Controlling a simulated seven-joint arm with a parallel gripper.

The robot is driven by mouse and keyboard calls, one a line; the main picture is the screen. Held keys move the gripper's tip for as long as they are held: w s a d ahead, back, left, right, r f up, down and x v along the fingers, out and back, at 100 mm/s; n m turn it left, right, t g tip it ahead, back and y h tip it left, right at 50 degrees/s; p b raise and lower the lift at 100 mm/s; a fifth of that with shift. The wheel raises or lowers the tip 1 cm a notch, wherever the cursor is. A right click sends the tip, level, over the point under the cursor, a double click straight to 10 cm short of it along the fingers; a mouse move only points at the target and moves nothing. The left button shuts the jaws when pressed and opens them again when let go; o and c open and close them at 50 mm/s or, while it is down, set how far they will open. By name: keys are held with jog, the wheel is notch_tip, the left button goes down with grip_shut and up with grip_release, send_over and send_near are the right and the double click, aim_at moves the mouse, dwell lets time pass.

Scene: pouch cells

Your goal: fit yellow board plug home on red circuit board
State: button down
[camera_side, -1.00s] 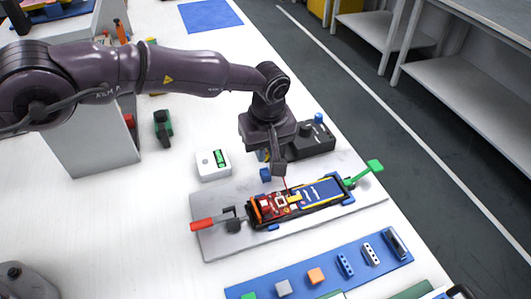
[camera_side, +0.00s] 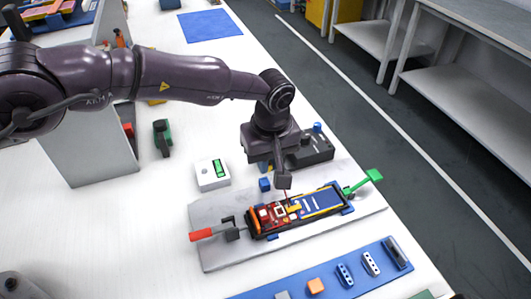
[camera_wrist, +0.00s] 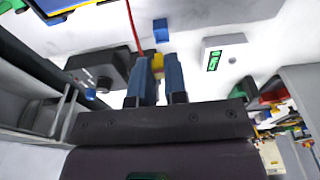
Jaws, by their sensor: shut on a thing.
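The red circuit board (camera_side: 268,216) lies in a dark holder on a grey plate, beside a blue pouch cell (camera_side: 320,200). A yellow piece (camera_side: 294,209) shows between board and cell. My gripper (camera_side: 284,181) is above the board's right part, with a visible gap below it. In the wrist view my gripper (camera_wrist: 160,72) is shut on the yellow plug (camera_wrist: 158,62), mostly hidden between the blue fingers. A thin red wire (camera_wrist: 132,25) runs past the fingers and, in the side view, down toward the board.
A red-handled clamp (camera_side: 203,234) and a green-handled lever (camera_side: 363,182) flank the holder. A white box with a green display (camera_side: 212,174) and a black device (camera_side: 312,150) stand behind. A blue parts strip (camera_side: 325,272) lies in front.

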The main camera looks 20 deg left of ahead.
send_over(279, 212)
jog(key=shift+s+d, duration=0.1)
jog(key=shift+d, duration=0.05)
dwell(0.8)
jog(key=shift+f, duration=0.1)
jog(key=shift+f, duration=1.9)
jog(key=shift+f, duration=0.9)
jog(key=c, duration=1.1)
grip_release()
jog(key=r, duration=0.8)
jog(key=s+d+r, duration=0.1)
jog(key=r, duration=0.4)
